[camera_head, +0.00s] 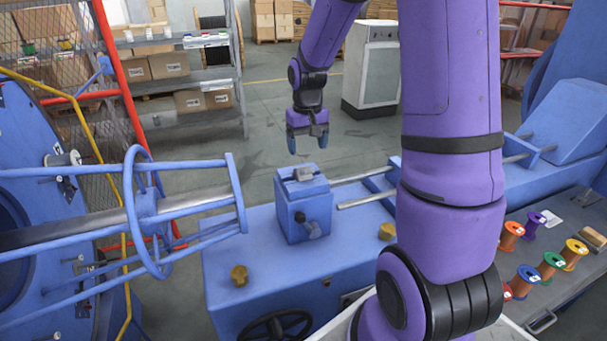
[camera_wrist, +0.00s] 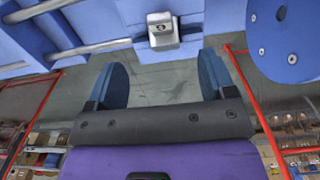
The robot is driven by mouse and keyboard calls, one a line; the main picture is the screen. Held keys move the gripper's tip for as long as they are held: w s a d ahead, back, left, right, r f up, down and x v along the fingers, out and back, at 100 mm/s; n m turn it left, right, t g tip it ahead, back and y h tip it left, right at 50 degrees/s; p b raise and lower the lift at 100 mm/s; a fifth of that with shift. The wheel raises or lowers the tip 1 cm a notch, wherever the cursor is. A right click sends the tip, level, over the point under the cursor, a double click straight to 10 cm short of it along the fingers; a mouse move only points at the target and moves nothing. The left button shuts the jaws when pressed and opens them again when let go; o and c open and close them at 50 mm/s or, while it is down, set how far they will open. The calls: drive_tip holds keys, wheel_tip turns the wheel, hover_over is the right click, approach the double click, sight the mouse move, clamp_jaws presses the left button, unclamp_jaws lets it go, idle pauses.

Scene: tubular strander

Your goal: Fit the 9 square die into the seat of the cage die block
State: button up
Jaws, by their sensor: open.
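The cage die block (camera_head: 303,212) is a blue box standing on the blue machine bed, with a dark handle on its front. A small grey metal piece, seemingly the square die (camera_head: 303,174), is on its top; I cannot tell if it sits fully in the seat, and no number is readable. My gripper (camera_head: 306,147) is above and behind the block, fingers down, empty and apart from the piece. Its blue fingers (camera_wrist: 166,72) are spread wide.
A blue tubular cage (camera_head: 160,215) stands left of the block, and metal rods (camera_head: 365,198) run to its right. Brass knobs (camera_head: 239,275) stand on the bed. Coloured spools (camera_head: 553,260) sit on a grey bench at right. Shelves with boxes are behind.

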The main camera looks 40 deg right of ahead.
sight(301, 174)
drive_tip(key=shift+w+f, duration=0.2)
drive_tip(key=shift+f, duration=1.7)
drive_tip(key=shift+w+f, duration=0.15)
drive_tip(key=shift+f, duration=1.7)
drive_tip(key=shift+c, duration=0.2)
clamp_jaws()
drive_tip(key=shift+r, duration=0.1)
